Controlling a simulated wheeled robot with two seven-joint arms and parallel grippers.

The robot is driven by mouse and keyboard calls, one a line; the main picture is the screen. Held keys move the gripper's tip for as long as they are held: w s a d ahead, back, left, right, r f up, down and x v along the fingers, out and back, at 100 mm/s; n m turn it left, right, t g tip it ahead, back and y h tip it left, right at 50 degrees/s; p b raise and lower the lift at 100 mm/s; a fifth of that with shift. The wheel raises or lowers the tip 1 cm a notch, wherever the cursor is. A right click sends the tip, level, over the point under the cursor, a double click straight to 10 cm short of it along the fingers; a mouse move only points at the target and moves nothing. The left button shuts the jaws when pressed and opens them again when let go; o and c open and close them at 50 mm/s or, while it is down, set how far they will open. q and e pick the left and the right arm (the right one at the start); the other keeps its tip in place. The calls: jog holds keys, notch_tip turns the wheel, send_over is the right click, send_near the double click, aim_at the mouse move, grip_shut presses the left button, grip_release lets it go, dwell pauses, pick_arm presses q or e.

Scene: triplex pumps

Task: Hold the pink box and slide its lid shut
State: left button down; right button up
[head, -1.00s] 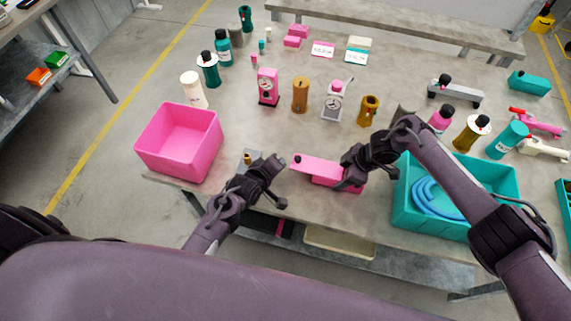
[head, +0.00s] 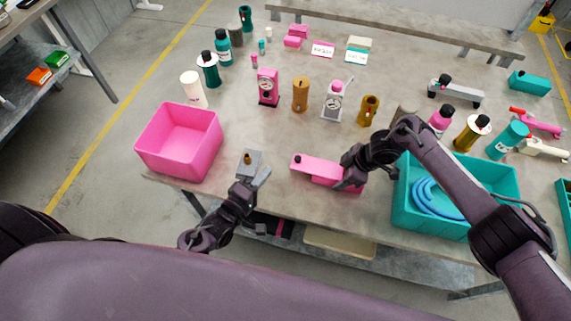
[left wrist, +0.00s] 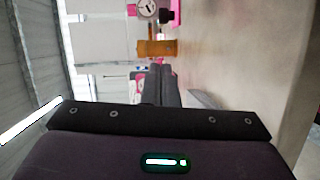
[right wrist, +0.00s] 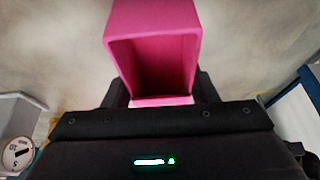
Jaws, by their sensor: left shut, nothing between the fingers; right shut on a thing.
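The pink box (head: 346,186) lies near the front edge of the table, with its long pink lid (head: 318,168) reaching out to the left and a small dark knob (head: 298,159) at the lid's far left end. My right gripper (head: 350,180) is shut on the box's right part and hides some of it. In the right wrist view the box (right wrist: 152,45) shows an open hollow. My left gripper (head: 256,180) is shut and empty, left of the lid and apart from it. Its closed fingers also show in the left wrist view (left wrist: 163,82).
A grey block with a brass knob (head: 250,158) sits just beyond my left gripper. A large pink bin (head: 180,165) stands left, and a teal bin with blue hose (head: 480,230) right. Bottles and small pumps stand farther back. The table between block and lid is clear.

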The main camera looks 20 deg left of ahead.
aim_at(318, 165)
pick_arm(q)
jog(key=x, duration=0.4)
jog(key=shift+w+d+f, duration=0.1)
jog(key=shift+w+d, duration=0.2)
jog(key=shift+d, duration=0.25)
jog(key=shift+w+d+f, duration=0.1)
jog(key=shift+w+d, duration=0.15)
jog(key=shift+d, duration=0.3)
jog(key=shift+w+d, duration=0.3)
jog(key=shift+d, duration=0.35)
jog(key=shift+d+f, duration=0.1)
jog(key=d, duration=0.7)
jog(key=shift+d, duration=0.25)
jog(key=shift+a, duration=0.1)
pick_arm(e)
jog(key=shift+s, duration=0.1)
